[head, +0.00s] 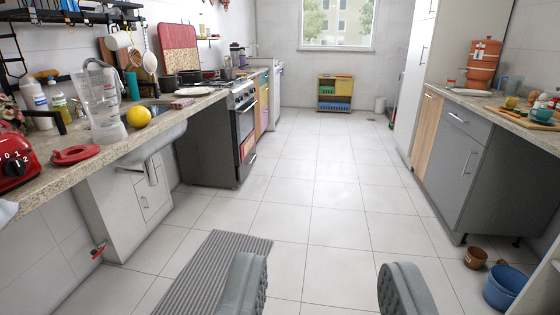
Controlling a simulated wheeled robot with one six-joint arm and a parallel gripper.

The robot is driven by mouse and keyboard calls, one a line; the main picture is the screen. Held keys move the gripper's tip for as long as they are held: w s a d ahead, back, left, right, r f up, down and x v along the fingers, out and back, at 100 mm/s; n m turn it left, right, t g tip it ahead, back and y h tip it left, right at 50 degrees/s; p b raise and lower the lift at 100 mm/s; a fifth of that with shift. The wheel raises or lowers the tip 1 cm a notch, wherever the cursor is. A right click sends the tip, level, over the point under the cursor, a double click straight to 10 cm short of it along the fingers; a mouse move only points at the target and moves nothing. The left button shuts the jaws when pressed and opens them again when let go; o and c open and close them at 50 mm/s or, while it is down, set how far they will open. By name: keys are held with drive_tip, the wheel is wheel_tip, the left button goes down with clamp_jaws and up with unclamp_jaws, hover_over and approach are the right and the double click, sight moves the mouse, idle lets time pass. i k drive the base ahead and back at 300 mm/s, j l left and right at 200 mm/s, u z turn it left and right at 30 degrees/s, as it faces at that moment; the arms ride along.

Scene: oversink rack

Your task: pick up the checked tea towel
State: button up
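My gripper (322,280) is at the bottom of the head view, its two grey fingers wide apart with only floor tiles between them. It is open and empty. I cannot make out a checked tea towel for certain. A small pale cloth-like edge (7,212) shows at the far left, on the front of the left counter, mostly cut off by the frame. A small reddish patch (248,143) shows on the oven front, too small to identify.
The left counter (55,190) holds a clear blender jug (103,105), a yellow fruit (137,117), a red lid (76,155) and a red appliance (14,155). A striped mat (210,275) lies on the floor. A blue bucket (506,287) stands lower right. The middle aisle is clear.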

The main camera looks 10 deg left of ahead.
sight(182, 103)
drive_tip(key=i+j+u, duration=0.1)
drive_tip(key=i+u, duration=0.35)
drive_tip(key=i, duration=0.35)
drive_tip(key=i+l+u, duration=0.2)
drive_tip(key=i+u, duration=0.2)
drive_tip(key=i, duration=0.4)
drive_tip(key=i+j, duration=0.2)
drive_tip(key=i, duration=0.4)
drive_tip(key=i+j+u, duration=0.1)
drive_tip(key=i+j, duration=0.15)
drive_tip(key=i, duration=0.4)
drive_tip(key=i+j, duration=0.15)
drive_tip(key=i, duration=0.45)
